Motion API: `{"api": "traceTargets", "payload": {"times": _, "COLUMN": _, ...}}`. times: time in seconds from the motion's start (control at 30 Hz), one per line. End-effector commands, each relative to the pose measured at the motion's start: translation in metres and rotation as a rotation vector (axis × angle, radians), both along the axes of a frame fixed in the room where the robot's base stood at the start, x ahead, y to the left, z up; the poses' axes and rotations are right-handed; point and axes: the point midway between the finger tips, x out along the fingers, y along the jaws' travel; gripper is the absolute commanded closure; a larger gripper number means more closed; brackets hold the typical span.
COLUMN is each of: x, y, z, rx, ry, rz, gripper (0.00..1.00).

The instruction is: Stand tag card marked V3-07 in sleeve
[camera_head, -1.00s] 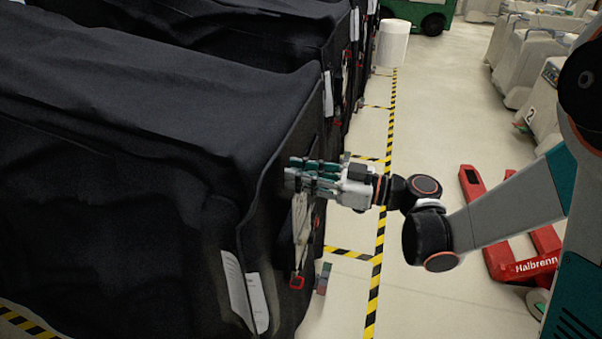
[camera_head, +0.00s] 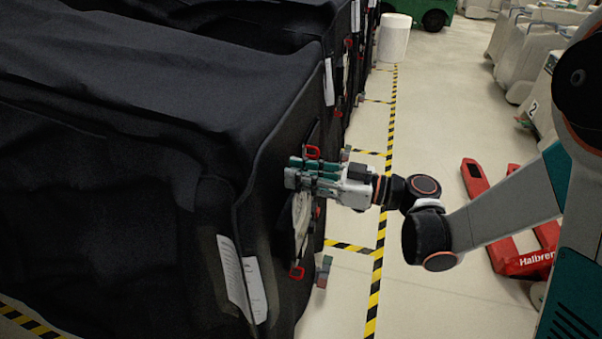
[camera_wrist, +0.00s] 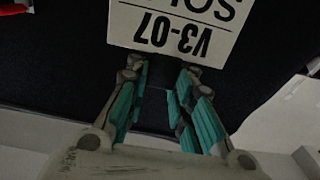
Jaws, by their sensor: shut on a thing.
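The white tag card (camera_wrist: 178,30) marked V3-07 shows upside down at the top of the wrist view, against dark cloth. Its upper part is cut off by the frame. My gripper (camera_wrist: 168,72) has its teal-padded fingers at the card's lower edge and is shut on it; the exact contact is hard to see. In the head view my gripper (camera_head: 290,176) is level, close beside the end face of the nearest black-covered cart (camera_head: 262,200). The card cannot be made out there. I cannot clearly tell a sleeve in either view.
A red clip (camera_head: 312,152) is just above my gripper, and another (camera_head: 297,271) hangs below it. White sheets (camera_head: 230,272) hang on the cover. A red pallet jack (camera_head: 520,262) stands at the right. The taped floor aisle (camera_head: 345,290) is mostly clear.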

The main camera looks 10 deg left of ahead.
Motion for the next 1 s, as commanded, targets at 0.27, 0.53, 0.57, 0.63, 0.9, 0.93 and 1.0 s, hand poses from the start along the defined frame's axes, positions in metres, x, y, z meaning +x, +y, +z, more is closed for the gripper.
{"api": "traceTargets", "payload": {"times": 0.27, "x": 0.0, "y": 0.0, "z": 0.0, "rx": 0.0, "ry": 0.0, "rz": 0.0, "gripper": 0.97}}
{"api": "traceTargets", "payload": {"times": 0.53, "x": 0.0, "y": 0.0, "z": -0.006, "rx": 0.0, "ry": 0.0, "rz": 0.0, "gripper": 0.97}}
{"api": "traceTargets", "payload": {"times": 0.57, "x": 0.0, "y": 0.0, "z": -0.007, "rx": 0.0, "ry": 0.0, "rz": 0.0, "gripper": 0.97}}
{"api": "traceTargets", "payload": {"times": 0.63, "x": 0.0, "y": 0.0, "z": -0.009, "rx": 0.0, "ry": 0.0, "rz": 0.0, "gripper": 0.97}}
{"api": "traceTargets", "payload": {"times": 0.9, "x": 0.0, "y": 0.0, "z": -0.016, "rx": 0.0, "ry": 0.0, "rz": 0.0, "gripper": 0.97}}
{"api": "traceTargets", "payload": {"times": 0.93, "x": 0.0, "y": 0.0, "z": -0.017, "rx": 0.0, "ry": 0.0, "rz": 0.0, "gripper": 0.97}}
{"api": "traceTargets", "payload": {"times": 1.0, "x": 0.0, "y": 0.0, "z": -0.019, "rx": 0.0, "ry": 0.0, "rz": 0.0, "gripper": 0.97}}
